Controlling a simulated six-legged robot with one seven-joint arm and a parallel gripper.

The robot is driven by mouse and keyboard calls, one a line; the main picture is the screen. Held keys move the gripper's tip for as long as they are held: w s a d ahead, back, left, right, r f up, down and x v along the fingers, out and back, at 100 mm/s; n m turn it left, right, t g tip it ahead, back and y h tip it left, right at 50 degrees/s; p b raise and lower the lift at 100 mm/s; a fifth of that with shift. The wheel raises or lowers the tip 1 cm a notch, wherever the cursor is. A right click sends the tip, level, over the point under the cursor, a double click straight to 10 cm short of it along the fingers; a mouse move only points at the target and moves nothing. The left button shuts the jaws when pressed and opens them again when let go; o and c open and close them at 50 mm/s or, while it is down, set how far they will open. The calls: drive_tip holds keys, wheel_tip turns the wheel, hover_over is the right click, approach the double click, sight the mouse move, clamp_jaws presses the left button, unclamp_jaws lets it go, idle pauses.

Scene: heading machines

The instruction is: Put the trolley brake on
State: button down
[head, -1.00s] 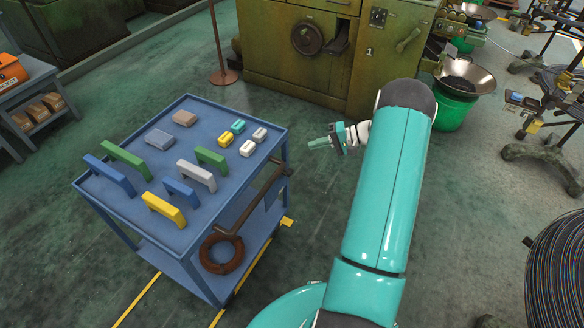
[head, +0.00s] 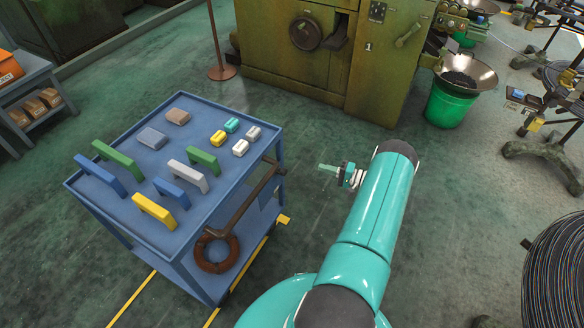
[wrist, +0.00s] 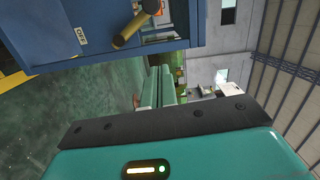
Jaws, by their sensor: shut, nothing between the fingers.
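The blue trolley (head: 75,187) stands at left in the head view, with blocks and handle-shaped pieces on its top. A brown bar (head: 250,193) runs along its right side. In the wrist view, the blue trolley panel (wrist: 40,25) carries a white label reading OFF (wrist: 81,36). Beside the label is a brownish-yellow rod (wrist: 131,29) with a dark round end; whether this is the brake lever I cannot tell for sure. My gripper (head: 326,168) is right of the trolley, apart from it. Its teal fingers (wrist: 158,80) are shut and empty in the wrist view.
A cable coil (head: 556,265) lies at right.

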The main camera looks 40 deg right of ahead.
drive_tip(key=w+a, duration=0.8)
drive_tip(key=shift+a, duration=0.2)
idle(0.3)
drive_tip(key=shift+s+a+f+n, duration=0.1)
drive_tip(key=shift+a+f+n, duration=0.1)
drive_tip(key=shift+a+n, duration=0.3)
idle(0.4)
drive_tip(key=s+a+f+n, duration=0.2)
drive_tip(key=a+f+n, duration=0.3)
drive_tip(key=f+n, duration=0.1)
drive_tip(key=shift+a+n+h, duration=0.2)
drive_tip(key=shift+n+h, duration=0.2)
drive_tip(key=shift+n, duration=0.5)
drive_tip(key=shift+f+g, duration=0.1)
drive_tip(key=shift+g, duration=0.2)
